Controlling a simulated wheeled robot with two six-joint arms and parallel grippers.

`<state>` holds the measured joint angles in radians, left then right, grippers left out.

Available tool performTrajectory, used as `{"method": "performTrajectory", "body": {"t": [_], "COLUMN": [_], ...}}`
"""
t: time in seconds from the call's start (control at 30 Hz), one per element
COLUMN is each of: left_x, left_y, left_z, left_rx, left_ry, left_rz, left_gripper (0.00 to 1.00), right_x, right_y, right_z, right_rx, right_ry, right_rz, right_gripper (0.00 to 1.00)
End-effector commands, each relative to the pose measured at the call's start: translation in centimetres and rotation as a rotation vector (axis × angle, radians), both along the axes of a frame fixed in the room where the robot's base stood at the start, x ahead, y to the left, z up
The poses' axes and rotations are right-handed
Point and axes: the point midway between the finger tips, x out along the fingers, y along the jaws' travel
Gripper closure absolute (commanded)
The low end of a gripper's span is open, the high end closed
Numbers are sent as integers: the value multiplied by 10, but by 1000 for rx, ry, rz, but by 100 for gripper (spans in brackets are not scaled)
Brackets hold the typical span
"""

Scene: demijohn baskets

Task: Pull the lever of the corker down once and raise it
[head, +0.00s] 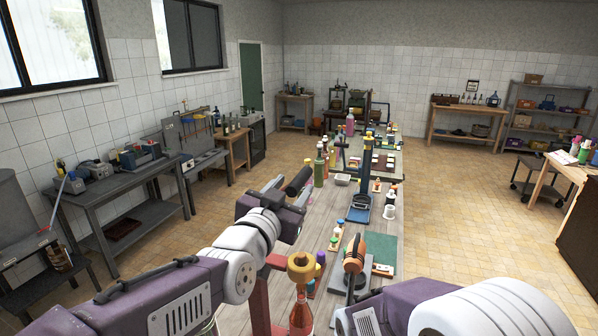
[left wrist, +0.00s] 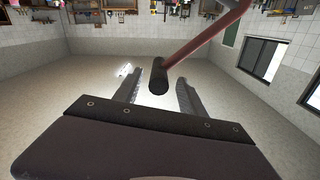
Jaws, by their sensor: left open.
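The corker's lever ends in a black cylindrical grip (head: 298,181), which also shows in the left wrist view (left wrist: 158,77) at the end of a red bar (left wrist: 205,37). My left gripper (head: 291,187) is open, with one finger on each side of the grip. In the left wrist view a gap shows between the grip and each finger. The corker's red frame (head: 260,303) stands at the near left of the bench, partly hidden by my left arm. My right arm reaches in at the bottom right, but its gripper is out of view.
A red bottle (head: 301,319) stands below a wooden knob (head: 301,266) near the frame. An orange-handled tool (head: 354,252) stands to its right. Bottles (head: 319,165) and a blue stand (head: 359,208) are farther along the bench (head: 318,222).

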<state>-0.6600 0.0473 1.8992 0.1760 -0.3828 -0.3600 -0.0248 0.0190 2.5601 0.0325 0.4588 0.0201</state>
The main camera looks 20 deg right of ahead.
Motion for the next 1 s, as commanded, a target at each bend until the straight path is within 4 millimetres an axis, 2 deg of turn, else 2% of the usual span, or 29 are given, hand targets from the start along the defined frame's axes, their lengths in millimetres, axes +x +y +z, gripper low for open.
{"method": "performTrajectory", "body": {"t": [0.03,0.2,0.33,0.57,0.6,0.7,0.77,1.0], "left_x": [10,33,40,41,41,41,41,40], "left_y": [-6,-21,-26,-27,-27,-27,-27,-27], "left_z": [6,4,1,0,0,0,0,0], "left_rx": [5,3,2,1,1,1,1,0], "left_ry": [3,3,1,1,1,1,2,2], "left_rz": [0,1,0,0,0,0,0,0], "left_gripper": [52,52,52,52,57,85,100,100], "right_x": [0,0,0,0,0,0,0,0], "right_y": [0,0,0,0,0,0,0,0], "right_z": [14,30,32,31,31,31,31,31], "right_rx": [0,0,0,0,0,0,0,0], "right_ry": [0,0,0,0,0,0,0,0], "right_rz": [0,0,0,0,0,0,0,0], "right_gripper": [54,54,54,54,54,54,54,54]}}
